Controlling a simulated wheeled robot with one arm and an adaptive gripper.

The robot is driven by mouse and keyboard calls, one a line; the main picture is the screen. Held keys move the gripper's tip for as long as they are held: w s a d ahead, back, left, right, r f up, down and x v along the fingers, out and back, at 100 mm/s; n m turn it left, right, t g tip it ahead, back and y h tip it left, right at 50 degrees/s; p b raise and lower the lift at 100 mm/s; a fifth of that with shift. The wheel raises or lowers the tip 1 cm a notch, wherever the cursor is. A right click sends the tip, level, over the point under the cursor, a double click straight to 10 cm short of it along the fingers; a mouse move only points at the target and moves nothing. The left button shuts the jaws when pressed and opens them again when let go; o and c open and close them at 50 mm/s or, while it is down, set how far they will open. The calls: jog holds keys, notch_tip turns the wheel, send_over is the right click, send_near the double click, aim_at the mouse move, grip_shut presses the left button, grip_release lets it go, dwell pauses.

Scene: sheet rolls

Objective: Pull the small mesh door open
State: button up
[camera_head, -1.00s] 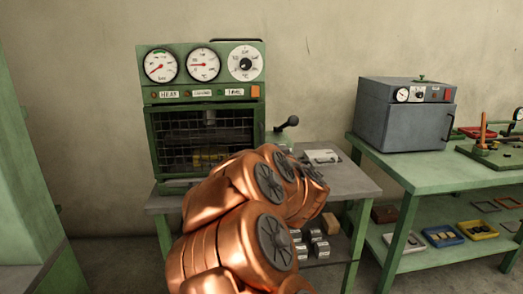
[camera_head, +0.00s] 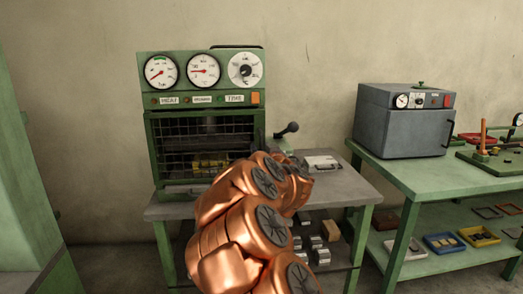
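The small mesh door (camera_head: 178,134) is a dark wire grid in a green frame, on the front of the green machine (camera_head: 147,99) with three dials. I cannot tell whether it is fully shut. Something yellow (camera_head: 207,163) shows behind the mesh, low in the opening. My copper-coloured arm rises from the bottom of the picture and covers the lower right of the machine front. My gripper is hidden behind my arm, so its fingers and any contact with the door do not show.
A black-knobbed lever (camera_head: 288,129) sticks out at the machine's right side. The machine stands on a grey-topped table (camera_head: 345,184). A green bench (camera_head: 425,175) with a grey oven (camera_head: 402,120) is on the right. A green cabinet (camera_head: 25,190) is at the left edge.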

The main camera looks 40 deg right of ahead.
jog(key=shift+w, duration=0.1)
jog(key=shift+c, duration=0.2)
grip_shut()
dwell(0.5)
